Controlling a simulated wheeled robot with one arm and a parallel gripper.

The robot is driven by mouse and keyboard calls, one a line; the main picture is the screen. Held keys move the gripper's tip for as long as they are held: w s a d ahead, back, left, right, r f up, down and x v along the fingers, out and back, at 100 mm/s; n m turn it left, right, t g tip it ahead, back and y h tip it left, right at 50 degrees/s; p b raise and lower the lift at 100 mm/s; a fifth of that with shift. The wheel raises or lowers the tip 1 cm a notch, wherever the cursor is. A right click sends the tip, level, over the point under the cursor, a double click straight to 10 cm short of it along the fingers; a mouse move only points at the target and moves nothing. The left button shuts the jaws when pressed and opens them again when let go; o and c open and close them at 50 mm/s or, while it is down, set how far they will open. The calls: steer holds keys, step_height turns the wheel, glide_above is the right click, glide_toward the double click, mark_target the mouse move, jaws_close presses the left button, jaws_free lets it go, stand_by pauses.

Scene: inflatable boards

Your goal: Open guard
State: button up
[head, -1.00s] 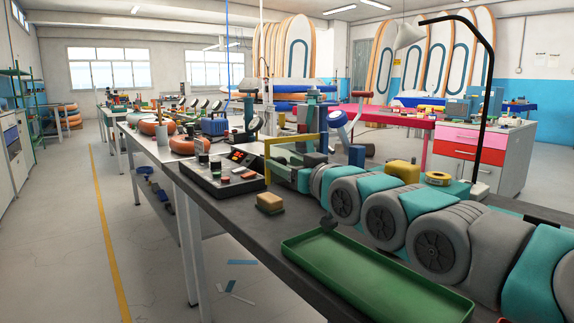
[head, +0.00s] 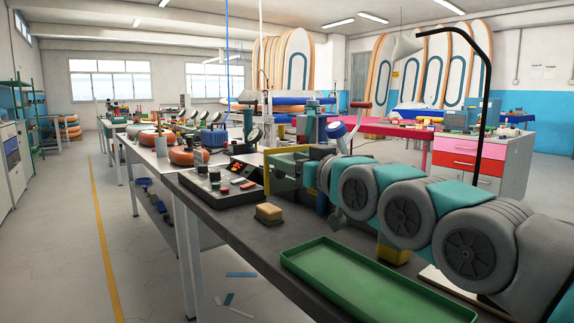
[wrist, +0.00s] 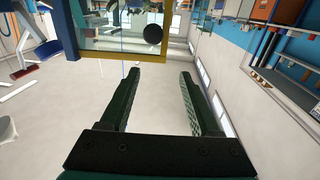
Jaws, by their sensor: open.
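The guard is a clear panel in a yellow frame. In the head view its yellow frame (head: 268,172) stands at the back of the near bench, partly covered by my arm. In the wrist view the guard (wrist: 100,57) fills the top, with a round black knob (wrist: 153,34) near its lower right corner. My gripper (wrist: 160,72) is open and empty, its two dark green fingers pointing toward the guard's lower edge. The knob lies ahead of the gap between the fingertips, apart from them in the picture.
A green tray (head: 365,285) lies at the front of the bench, with a yellow-brown sponge block (head: 268,212) beside it. A black control panel (head: 222,188) sits left of the guard. A yellow block (head: 393,255) shows under my arm. The floor aisle at left is clear.

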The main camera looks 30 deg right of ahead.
steer(key=s+a+r+b, duration=0.1)
steer(key=s+a+b, duration=0.1)
steer(key=s, duration=0.9)
steer(key=shift+s+a, duration=0.35)
steer(key=shift+a, duration=0.25)
steer(key=shift+c, duration=0.2)
